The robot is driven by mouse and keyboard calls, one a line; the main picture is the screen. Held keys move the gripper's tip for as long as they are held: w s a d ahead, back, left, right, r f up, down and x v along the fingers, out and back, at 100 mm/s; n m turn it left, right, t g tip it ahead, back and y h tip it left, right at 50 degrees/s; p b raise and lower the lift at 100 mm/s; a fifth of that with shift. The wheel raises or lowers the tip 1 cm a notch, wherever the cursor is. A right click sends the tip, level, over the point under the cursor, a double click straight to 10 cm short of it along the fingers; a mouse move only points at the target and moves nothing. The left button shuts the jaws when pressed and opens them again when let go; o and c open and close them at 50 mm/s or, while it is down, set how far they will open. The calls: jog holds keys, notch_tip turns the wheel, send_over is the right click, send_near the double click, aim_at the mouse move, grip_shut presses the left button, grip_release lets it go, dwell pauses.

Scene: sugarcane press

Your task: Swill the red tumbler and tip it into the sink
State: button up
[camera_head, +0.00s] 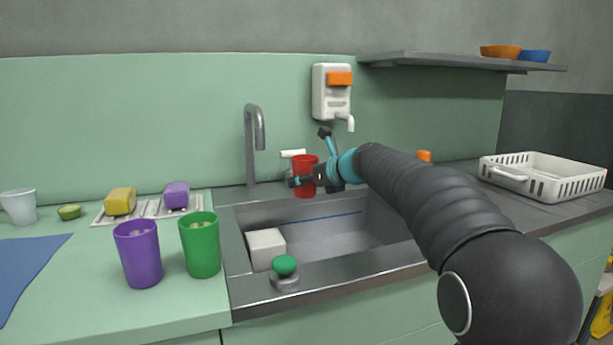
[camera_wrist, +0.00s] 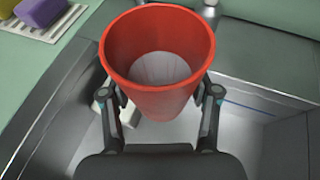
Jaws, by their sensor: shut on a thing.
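The red tumbler (camera_head: 306,172) is held by my gripper (camera_head: 313,178) above the back part of the sink (camera_head: 330,240). In the wrist view the tumbler (camera_wrist: 157,60) is upright or nearly so, with its open mouth towards the camera. Its inside bottom looks pale; I cannot tell whether that is liquid. The gripper's two fingers (camera_wrist: 162,98) close on its sides. The steel faucet (camera_head: 255,140) stands behind the sink, left of the tumbler, and the tumbler is not under its spout. A white lever shows just behind the tumbler.
A purple tumbler (camera_head: 138,253) and a green tumbler (camera_head: 201,245) stand on the counter left of the sink. A white block (camera_head: 266,248) sits inside the sink's left end. A green knob (camera_head: 285,265) is on the front rim. A white dispenser (camera_head: 332,92) hangs on the wall. A white rack (camera_head: 545,176) stands at right.

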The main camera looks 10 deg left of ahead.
jog(key=shift+s+a, duration=0.25)
jog(key=shift+a, duration=0.25)
jog(key=shift+s+a, duration=0.25)
jog(key=shift+a, duration=0.2)
jog(key=shift+s+d+b, duration=0.3)
jog(key=shift+s+d, duration=0.3)
jog(key=shift+s, duration=0.2)
jog(key=shift+w+d+p, duration=0.3)
jog(key=shift+w+d, duration=0.25)
jog(key=shift+d, duration=0.3)
jog(key=shift+s+a, duration=0.1)
dwell(0.6)
